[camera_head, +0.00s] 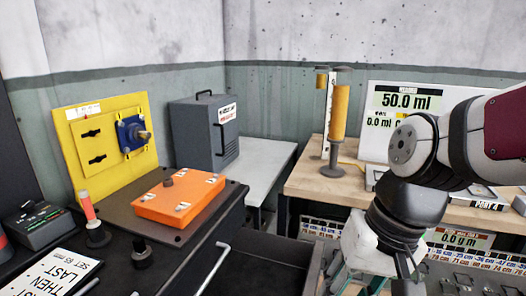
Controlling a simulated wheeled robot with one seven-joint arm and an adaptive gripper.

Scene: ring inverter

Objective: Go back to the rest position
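My arm comes in from the right edge and bends down at a dark wrist joint. My gripper (376,274) hangs low at the bottom of the view, in front of the wooden bench (308,184). Its white and dark body shows, but its fingertips run toward the bottom edge and are not clear. I cannot tell whether it is open or holds anything.
A yellow panel (70,150) with a blue block (130,134) stands at left. An orange box (180,196) lies on a dark plate. A grey case (195,135) and a yellow cylinder stand (340,112) are farther back. A display (400,98) reads 50.0 ml.

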